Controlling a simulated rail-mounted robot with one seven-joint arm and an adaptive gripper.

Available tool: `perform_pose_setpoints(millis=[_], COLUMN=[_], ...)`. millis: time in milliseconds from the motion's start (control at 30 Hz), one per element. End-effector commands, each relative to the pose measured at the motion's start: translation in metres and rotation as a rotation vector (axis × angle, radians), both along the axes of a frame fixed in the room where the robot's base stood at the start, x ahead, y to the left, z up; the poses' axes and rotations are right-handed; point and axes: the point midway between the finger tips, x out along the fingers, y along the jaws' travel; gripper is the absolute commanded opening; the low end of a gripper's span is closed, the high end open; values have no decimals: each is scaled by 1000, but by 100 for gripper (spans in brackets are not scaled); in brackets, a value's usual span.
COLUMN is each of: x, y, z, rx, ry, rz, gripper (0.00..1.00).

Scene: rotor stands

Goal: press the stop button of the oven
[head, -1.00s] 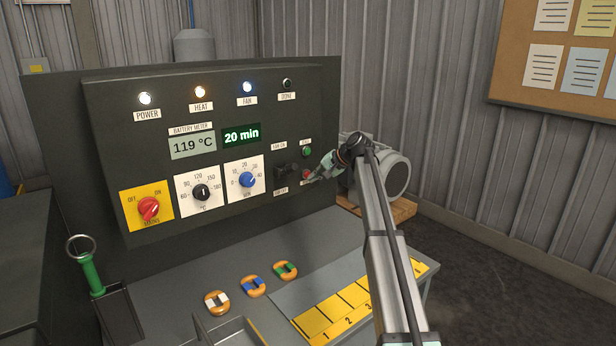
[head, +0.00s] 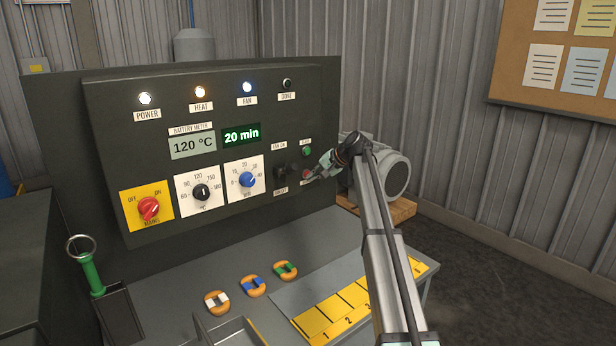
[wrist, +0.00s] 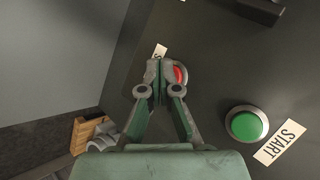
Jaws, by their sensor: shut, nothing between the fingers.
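The oven's control panel (head: 225,105) stands at the back left. The red stop button (wrist: 181,74) shows partly behind my fingertips in the wrist view; in the head view it is a small red spot (head: 306,174) at the panel's lower right. My gripper (wrist: 158,77) is shut and empty, its fingertips over the left part of the red button. It also shows in the head view (head: 313,177), close in front of the panel. Whether the tips touch the button cannot be told. The green start button (wrist: 246,125) is uncovered.
The power, heat and fan lamps are lit; the done lamp (head: 287,83) is dark. Displays read 120 °C and 20 min (head: 241,134). A black switch (head: 286,170) is left of the buttons. Ringed parts (head: 252,286) and a numbered yellow strip (head: 340,311) lie on the bench below.

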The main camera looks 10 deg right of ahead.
Motion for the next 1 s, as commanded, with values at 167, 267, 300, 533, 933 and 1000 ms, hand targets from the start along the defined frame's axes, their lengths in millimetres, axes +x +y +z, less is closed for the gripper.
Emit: perform_pose_setpoints(millis=[167, 267, 300, 533, 933, 1000], x=[2, 3, 3, 3, -10, -11], y=[1, 2, 2, 2, -6, -6], z=[0, 0, 0, 0, 0, 0], rx=[0, 0, 0, 0, 0, 0], ry=[0, 0, -1, -1, 1, 1], rz=[0, 0, -1, -1, -1, -1], gripper=[0, 0, 0, 0, 0, 0])
